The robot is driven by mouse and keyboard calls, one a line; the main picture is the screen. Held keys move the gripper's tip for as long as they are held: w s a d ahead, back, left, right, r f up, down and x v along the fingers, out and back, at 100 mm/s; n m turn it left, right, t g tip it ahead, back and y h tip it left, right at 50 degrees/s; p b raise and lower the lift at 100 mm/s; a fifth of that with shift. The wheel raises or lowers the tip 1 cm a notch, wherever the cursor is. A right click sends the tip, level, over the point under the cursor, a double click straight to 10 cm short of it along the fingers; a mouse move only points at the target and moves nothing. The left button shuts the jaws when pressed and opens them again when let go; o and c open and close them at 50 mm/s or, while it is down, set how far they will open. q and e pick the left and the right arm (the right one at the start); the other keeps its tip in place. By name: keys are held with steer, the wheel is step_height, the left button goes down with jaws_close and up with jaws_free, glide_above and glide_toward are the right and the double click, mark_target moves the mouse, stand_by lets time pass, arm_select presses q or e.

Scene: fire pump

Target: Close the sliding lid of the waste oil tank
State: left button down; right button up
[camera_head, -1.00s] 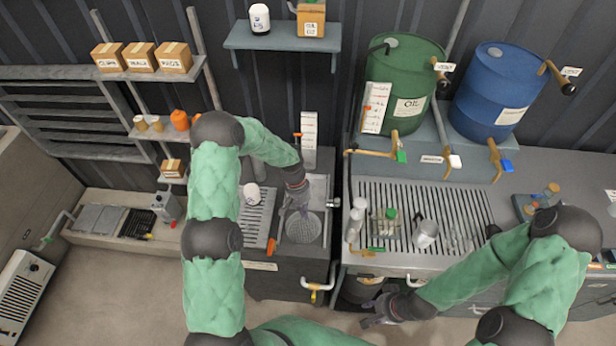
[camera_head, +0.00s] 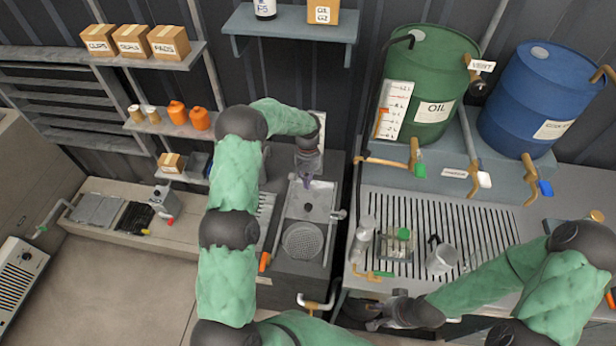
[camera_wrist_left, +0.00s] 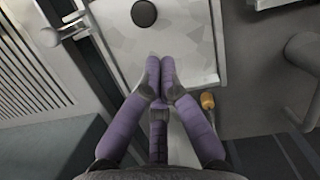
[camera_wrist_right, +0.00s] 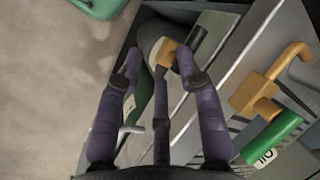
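The waste oil tank (camera_head: 295,274) stands left of centre, below the wall shelf. Its sliding lid (camera_head: 322,196) is a pale plate with a dark round knob (camera_head: 308,207); both also show in the left wrist view, lid (camera_wrist_left: 190,35) and knob (camera_wrist_left: 144,13). The round perforated strainer (camera_head: 302,241) is uncovered in front of the lid. My left gripper (camera_head: 307,182) is over the lid's rear part, behind the knob and apart from it. Its purple fingertips (camera_wrist_left: 160,68) are together with nothing between them. My right gripper (camera_wrist_right: 160,65) is open, low by the right bench's front edge.
The right bench carries a slotted grate (camera_head: 480,225) with a metal jug (camera_head: 441,259) and bottles. A green oil drum (camera_head: 430,80) and a blue drum (camera_head: 540,100) stand behind, with taps below. An orange handle (camera_head: 265,262) lies left of the strainer.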

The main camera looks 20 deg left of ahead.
mark_target(304, 218)
arm_select(q)
steer(key=shift+x, duration=2.75)
steer(key=shift+s, duration=0.15)
